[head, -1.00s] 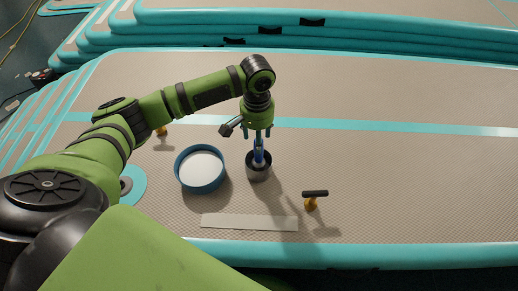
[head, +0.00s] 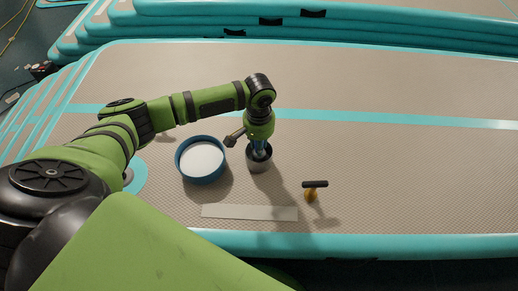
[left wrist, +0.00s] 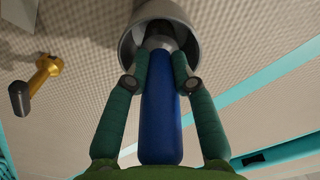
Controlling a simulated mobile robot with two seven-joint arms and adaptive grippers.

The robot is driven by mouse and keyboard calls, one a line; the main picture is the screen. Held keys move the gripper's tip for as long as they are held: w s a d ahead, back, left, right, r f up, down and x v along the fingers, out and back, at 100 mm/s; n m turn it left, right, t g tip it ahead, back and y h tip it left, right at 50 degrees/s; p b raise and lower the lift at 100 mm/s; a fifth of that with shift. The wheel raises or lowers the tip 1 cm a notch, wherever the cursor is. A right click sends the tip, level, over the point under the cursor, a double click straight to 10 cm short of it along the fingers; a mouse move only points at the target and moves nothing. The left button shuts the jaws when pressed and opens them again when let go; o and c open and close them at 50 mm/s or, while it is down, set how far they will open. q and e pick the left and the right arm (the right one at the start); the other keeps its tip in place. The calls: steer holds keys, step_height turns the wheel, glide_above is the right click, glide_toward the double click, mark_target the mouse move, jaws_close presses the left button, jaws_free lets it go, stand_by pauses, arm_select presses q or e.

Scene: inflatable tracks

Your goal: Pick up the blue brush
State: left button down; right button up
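The blue brush (left wrist: 161,110) stands with its handle up in a grey metal cup (head: 260,162) on the padded surface; the cup also shows in the left wrist view (left wrist: 190,22). My left gripper (left wrist: 160,65) points down over the cup with one green finger on each side of the blue handle. Its fingertips are close to the handle near the cup's rim. I cannot tell whether they press on it. In the head view the left gripper (head: 260,147) hides most of the brush, and its bristles are inside the cup. My right gripper is not in view.
A blue-rimmed round dish (head: 201,160) stands just left of the cup. A pale flat strip (head: 250,212) lies in front. The right side of the surface is clear.

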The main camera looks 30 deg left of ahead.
arm_select(q)
step_height(320, 180, up, 10)
steer(key=shift+p, duration=0.3)
stand_by(0.4)
stand_by(0.4)
